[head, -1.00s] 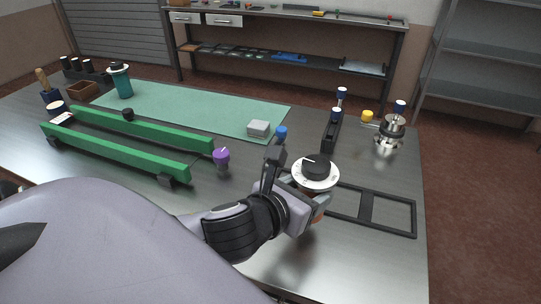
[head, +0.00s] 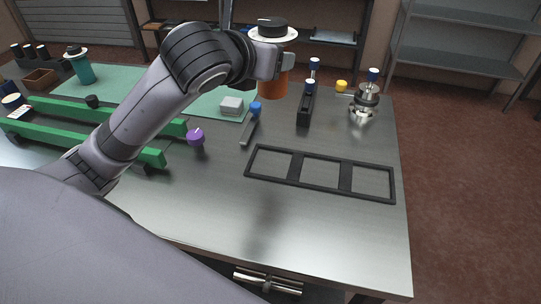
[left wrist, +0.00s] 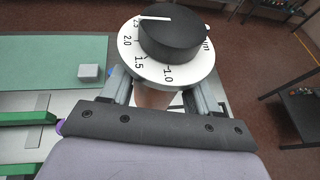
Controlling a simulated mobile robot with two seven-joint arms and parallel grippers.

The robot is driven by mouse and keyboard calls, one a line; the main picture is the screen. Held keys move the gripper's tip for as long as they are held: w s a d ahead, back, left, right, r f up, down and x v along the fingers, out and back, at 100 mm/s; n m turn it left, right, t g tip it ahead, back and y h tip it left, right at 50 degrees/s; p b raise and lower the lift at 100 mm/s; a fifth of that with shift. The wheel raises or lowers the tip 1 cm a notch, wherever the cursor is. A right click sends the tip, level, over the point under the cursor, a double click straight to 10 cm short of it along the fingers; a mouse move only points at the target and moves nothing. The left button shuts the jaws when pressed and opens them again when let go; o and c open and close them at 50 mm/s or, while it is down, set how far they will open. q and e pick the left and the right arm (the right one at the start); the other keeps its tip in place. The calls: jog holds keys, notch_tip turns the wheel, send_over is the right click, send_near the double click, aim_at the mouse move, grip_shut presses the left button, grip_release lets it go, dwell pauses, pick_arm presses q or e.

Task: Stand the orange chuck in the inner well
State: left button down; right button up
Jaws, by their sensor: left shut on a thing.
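The orange chuck (head: 273,87) has an orange body, a white dial and a black top knob. My left gripper (head: 276,66) is shut on it and holds it upright, high above the back of the bench. In the left wrist view the chuck's numbered white dial (left wrist: 147,66) and black knob sit above the fingers (left wrist: 162,98), and most of its body is hidden. The black frame with three empty wells (head: 320,189) lies flat on the bench, in front of the chuck and to its right. My right gripper is not in view.
A black rack (head: 305,107) with blue-topped pieces and a metal chuck (head: 365,103) stand behind the frame. A purple knob (head: 196,138), a blue-topped piece (head: 256,108) and green rails (head: 140,152) lie left of it. The bench (head: 290,235) before the frame is clear.

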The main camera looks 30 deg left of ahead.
pick_arm(q)
notch_tip(320, 180, down, 19)
jog(key=shift+f, duration=0.1)
dwell(0.7)
jog(key=shift+f, duration=0.1)
jog(key=shift+c, duration=1.3)
grip_release()
jog(key=shift+f, duration=0.2)
